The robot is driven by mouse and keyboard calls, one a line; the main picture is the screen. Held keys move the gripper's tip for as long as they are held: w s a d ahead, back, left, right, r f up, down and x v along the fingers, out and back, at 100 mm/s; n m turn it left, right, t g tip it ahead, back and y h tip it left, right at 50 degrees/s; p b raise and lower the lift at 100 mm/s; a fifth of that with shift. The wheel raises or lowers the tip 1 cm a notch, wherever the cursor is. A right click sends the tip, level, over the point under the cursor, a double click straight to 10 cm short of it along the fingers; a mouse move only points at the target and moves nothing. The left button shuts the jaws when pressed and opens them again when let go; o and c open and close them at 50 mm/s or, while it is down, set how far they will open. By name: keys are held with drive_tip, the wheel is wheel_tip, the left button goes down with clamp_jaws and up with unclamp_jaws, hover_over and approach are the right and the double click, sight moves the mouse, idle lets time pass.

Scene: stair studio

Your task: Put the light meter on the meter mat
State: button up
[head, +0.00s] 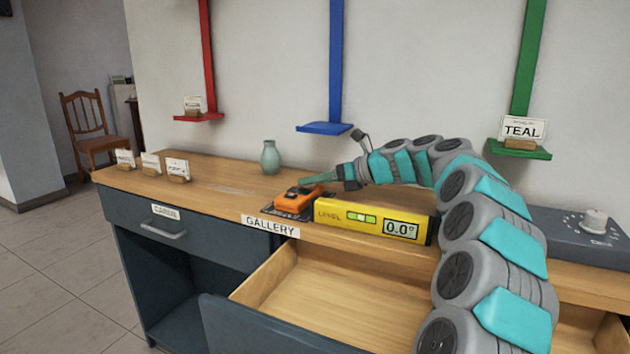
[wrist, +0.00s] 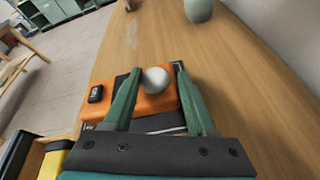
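The light meter (head: 294,200) is orange with a dark display, and lies on the counter's front part beside the yellow level. In the wrist view its orange body (wrist: 102,107) and white dome (wrist: 157,80) show. A dark mat with a pale edge line (head: 268,209) shows under and around the meter; most of it is hidden by the meter. My gripper (wrist: 156,70) has its green fingers apart, one on each side of the dome with small gaps. The left finger lies over the orange body. It also shows in the head view (head: 312,181), low over the meter.
A yellow level (head: 375,218) reading 0.0° stands right of the meter. An open drawer (head: 335,285) juts out below. A pale green vase (head: 270,157) stands behind. Small cards (head: 178,169) stand at the left. A grey box with a knob (head: 580,236) is at the right.

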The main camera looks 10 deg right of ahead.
drive_tip(key=o, duration=0.4)
drive_tip(key=v, duration=1.2)
drive_tip(key=shift+r, duration=0.15)
